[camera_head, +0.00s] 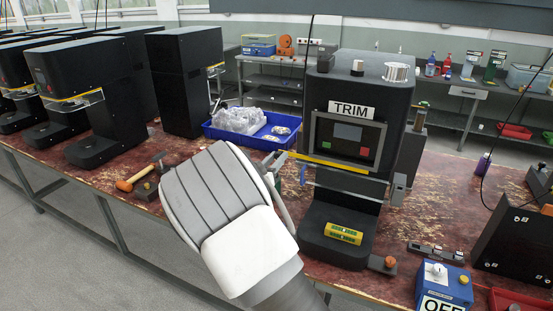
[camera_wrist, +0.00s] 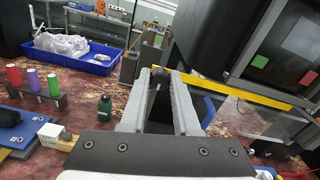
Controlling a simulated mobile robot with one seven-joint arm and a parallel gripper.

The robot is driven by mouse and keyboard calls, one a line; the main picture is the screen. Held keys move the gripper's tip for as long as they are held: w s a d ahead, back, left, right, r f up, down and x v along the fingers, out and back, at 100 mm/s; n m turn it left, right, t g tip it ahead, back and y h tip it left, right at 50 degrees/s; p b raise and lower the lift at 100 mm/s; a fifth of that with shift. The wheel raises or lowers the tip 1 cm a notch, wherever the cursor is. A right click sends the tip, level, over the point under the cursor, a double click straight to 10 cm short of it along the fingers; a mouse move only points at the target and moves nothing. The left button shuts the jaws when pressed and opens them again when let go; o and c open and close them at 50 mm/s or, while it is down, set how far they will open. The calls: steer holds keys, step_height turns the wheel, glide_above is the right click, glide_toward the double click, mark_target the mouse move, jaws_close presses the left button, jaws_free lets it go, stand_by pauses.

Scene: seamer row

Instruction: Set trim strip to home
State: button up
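The machine labelled TRIM (camera_head: 351,108) is a dark cabinet with a front screen (camera_head: 347,138) showing a green and a red patch. A yellow strip (camera_head: 325,162) runs below the screen. In the wrist view the strip (camera_wrist: 240,92) is right of my fingers, with the screen (camera_wrist: 290,48) above it. I cannot tell whether a finger touches the strip. My gripper (camera_wrist: 163,74) is open, with a gap between its two grey fingers and no clearly held object. In the head view my arm hides most of it; a finger shows left of the machine.
A blue tray (camera_head: 264,143) with clear bags lies behind my arm. A blue box (camera_head: 443,287) marked OFF stands at right. An orange-handled hammer (camera_head: 134,178) lies at left. More dark machines (camera_head: 98,95) line the left.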

jaws_close()
stand_by(1.0)
